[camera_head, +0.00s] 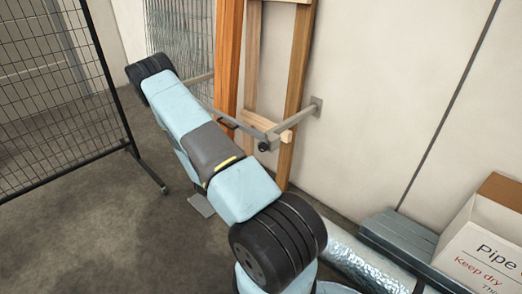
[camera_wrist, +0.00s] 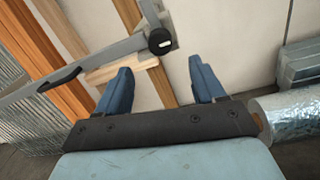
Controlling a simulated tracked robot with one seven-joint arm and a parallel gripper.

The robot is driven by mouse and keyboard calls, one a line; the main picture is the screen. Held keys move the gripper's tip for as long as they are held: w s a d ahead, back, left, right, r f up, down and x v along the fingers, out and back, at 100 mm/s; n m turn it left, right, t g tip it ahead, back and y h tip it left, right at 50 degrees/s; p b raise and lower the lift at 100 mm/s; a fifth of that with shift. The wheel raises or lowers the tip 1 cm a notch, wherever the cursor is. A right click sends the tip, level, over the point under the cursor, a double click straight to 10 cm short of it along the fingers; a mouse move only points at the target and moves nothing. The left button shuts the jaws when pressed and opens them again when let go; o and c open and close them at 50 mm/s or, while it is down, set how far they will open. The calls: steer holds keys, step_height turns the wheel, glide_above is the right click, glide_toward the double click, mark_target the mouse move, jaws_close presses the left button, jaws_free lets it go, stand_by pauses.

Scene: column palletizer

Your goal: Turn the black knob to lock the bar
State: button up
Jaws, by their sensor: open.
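The black knob (camera_wrist: 161,41) sits at the corner where the grey bar (camera_wrist: 105,55) meets a bracket arm (camera_wrist: 149,12) in the wrist view. It also shows in the head view (camera_head: 264,147), in front of the wooden pieces. The bar carries a black handle (camera_wrist: 60,79) to the left of the knob. My gripper (camera_wrist: 160,64) is open and empty, with its two blue fingers wide apart. In the wrist view the knob appears beyond the fingertips, roughly between them and not touched.
Orange and pale timber (camera_head: 228,55) stands behind the bar against the wall. A mesh panel (camera_head: 55,95) is at left. A foil-wrapped pipe (camera_head: 365,262) and a carton (camera_head: 485,240) are at lower right.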

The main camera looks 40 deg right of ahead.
mark_target(261, 148)
steer(key=d, duration=0.3)
steer(key=w+d, duration=0.1)
steer(key=d, duration=0.6)
steer(key=shift+w, duration=0.15)
jaws_close()
stand_by(0.4)
